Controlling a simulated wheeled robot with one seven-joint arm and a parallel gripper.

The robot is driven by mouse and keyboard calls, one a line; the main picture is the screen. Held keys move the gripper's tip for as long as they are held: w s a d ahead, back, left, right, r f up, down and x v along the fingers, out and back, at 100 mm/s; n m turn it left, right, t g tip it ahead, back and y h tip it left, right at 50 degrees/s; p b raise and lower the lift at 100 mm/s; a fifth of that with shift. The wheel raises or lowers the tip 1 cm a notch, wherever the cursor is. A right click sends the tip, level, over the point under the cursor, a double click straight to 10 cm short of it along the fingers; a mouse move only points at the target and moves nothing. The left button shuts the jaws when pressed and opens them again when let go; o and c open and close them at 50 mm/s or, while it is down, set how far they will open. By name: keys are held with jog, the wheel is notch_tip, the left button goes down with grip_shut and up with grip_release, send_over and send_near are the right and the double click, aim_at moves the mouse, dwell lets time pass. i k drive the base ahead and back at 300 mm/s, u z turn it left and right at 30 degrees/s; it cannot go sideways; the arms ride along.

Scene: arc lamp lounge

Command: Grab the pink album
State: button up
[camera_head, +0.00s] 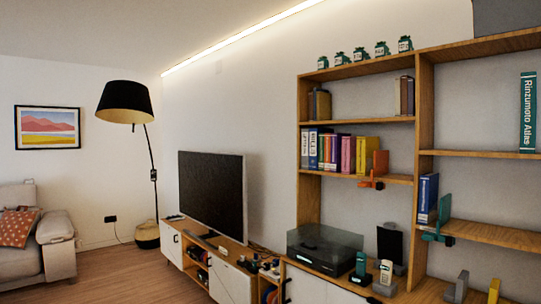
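A row of upright books and albums stands on the middle shelf (388,179) of the wooden shelving unit. A pink-magenta spine (346,154) shows in this row, close beside a wider yellow-orange spine (367,153). It is small in the view, and its neighbours hide all but its spine. White, blue and red spines stand to its left. An orange bookend (379,165) is at the right end of the row. My gripper is not in view.
A low cabinet carries a television (211,191) and a turntable with a clear lid (323,247). Several small jars line the top shelf. A blue book (427,196) and a green bookend (440,216) stand on a lower shelf. Wooden floor (120,273) lies open at the left front, near a sofa (36,235) and a floor lamp (126,102).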

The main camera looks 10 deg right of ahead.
aim_at(348, 144)
jog(key=u, duration=0.3)
jog(key=i, duration=1.55)
jog(key=z, duration=0.7)
jog(key=i, duration=0.9)
jog(key=z, duration=0.9)
